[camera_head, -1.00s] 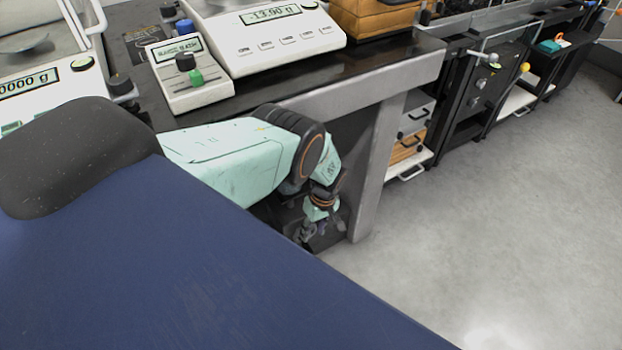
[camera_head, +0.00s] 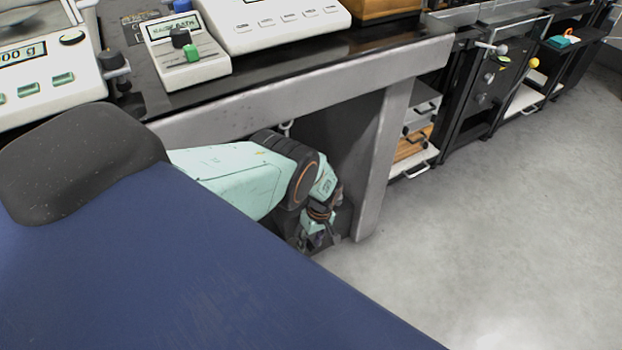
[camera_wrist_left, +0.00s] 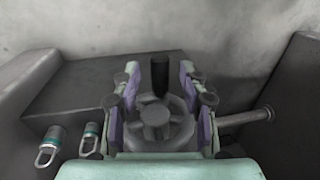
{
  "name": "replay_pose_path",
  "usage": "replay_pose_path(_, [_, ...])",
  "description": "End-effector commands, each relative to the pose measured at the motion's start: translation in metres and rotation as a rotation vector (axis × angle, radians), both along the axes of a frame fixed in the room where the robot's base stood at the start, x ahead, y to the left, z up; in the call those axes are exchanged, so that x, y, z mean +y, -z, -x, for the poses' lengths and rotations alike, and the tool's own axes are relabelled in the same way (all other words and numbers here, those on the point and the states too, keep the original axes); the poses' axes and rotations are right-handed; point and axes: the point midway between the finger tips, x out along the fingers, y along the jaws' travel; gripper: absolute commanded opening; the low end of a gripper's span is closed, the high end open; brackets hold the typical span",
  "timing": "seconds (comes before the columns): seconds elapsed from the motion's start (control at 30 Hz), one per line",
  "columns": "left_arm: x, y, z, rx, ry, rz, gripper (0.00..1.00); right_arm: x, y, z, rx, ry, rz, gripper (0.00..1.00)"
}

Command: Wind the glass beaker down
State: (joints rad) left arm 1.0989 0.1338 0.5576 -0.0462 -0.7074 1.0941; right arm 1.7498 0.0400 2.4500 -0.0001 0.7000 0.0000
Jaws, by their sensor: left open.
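My left gripper (camera_head: 318,240) is under the front of the weighing table, beside its grey leg, partly hidden by my blue body. In the left wrist view its two fingers (camera_wrist_left: 160,78) are apart and open. Between them shows a grey spoked wheel (camera_wrist_left: 155,120) with a black upright handle (camera_wrist_left: 160,75). I cannot tell whether the fingers touch the handle. I see no glass beaker in either view. My right gripper is not in view.
The table's grey front edge (camera_head: 290,98) is above my left arm, and its leg (camera_head: 383,165) stands just right of the gripper. A grey rod (camera_wrist_left: 245,118) sticks out at right in the wrist view. The floor (camera_head: 480,220) at right is clear.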

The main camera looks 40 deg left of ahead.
Motion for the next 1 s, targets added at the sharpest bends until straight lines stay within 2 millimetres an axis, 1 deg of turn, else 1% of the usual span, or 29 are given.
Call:
replay_pose_path(0.03, [0.0001,-0.0002,-0.0001,0.0,0.0,0.0,0.43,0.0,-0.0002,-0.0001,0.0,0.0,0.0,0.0])
replay_pose_path(0.07, [0.0001,-0.0002,-0.0001,0.0,0.0,0.0,0.41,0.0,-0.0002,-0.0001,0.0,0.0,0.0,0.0])
replay_pose_path(0.53, [0.0,-0.0003,-0.0002,0.0,0.0,0.0,0.01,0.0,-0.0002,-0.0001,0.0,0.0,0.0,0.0])
replay_pose_path(0.8, [-0.0002,-0.0004,-0.0001,-0.003,0.0,0.001,0.0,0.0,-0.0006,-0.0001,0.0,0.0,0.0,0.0])
replay_pose_path(1.0, [-0.0012,-0.0007,0.0,-0.03,0.0,0.018,0.0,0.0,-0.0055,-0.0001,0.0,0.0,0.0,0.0])
